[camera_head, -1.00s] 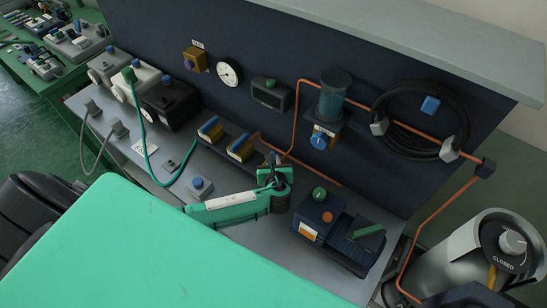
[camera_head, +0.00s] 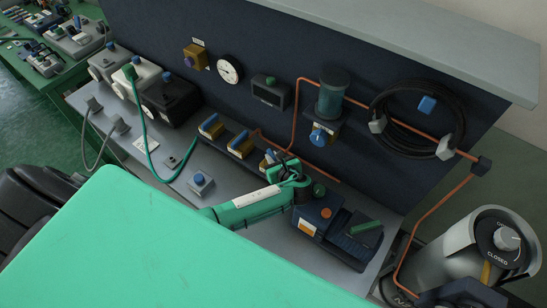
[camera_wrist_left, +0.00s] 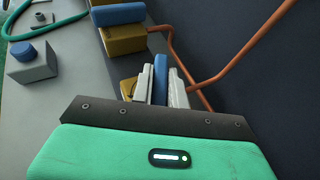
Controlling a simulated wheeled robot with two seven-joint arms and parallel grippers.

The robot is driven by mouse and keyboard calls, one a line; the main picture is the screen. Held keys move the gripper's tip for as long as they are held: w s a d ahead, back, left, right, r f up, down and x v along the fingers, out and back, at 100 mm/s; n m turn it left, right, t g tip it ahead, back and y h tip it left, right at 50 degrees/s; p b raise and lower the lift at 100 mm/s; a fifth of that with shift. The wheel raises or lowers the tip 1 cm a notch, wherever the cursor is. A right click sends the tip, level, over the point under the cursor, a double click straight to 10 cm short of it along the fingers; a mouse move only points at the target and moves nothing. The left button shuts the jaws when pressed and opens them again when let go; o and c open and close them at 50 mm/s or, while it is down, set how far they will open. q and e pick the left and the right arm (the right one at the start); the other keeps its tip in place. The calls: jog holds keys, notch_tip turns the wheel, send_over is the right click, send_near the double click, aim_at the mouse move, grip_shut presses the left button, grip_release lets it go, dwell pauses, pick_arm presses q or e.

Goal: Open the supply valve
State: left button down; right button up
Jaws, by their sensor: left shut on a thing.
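Blue-handled yellow valves stand in a row on the grey bench, the left one (camera_head: 210,126) and middle one (camera_head: 241,145) clear to see. A third blue handle (camera_head: 269,156) is mostly hidden by my left gripper. In the left wrist view, the pale fingers of my left gripper (camera_wrist_left: 160,85) are shut on this blue handle (camera_wrist_left: 160,72), with part of a yellow body (camera_wrist_left: 128,88) beside it. The handle runs between the fingers, while the neighbouring blue handle (camera_wrist_left: 118,14) lies across the picture. I cannot tell which valve is named supply. My right gripper is not in view.
A copper pipe (camera_head: 295,115) runs close behind the gripper. A dark blue box with a green knob (camera_head: 319,189) stands right beside it. A grey cylinder (camera_head: 450,247) with a dial marked CLOSED (camera_head: 497,258) stands at lower right. A gauge (camera_head: 229,70) hangs on the wall panel.

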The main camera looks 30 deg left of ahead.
aim_at(273, 157)
pick_arm(q)
jog(key=c, duration=1.4)
grip_release()
notch_tip(273, 157, up, 20)
jog(key=b, duration=0.4)
jog(key=shift+o, duration=0.3)
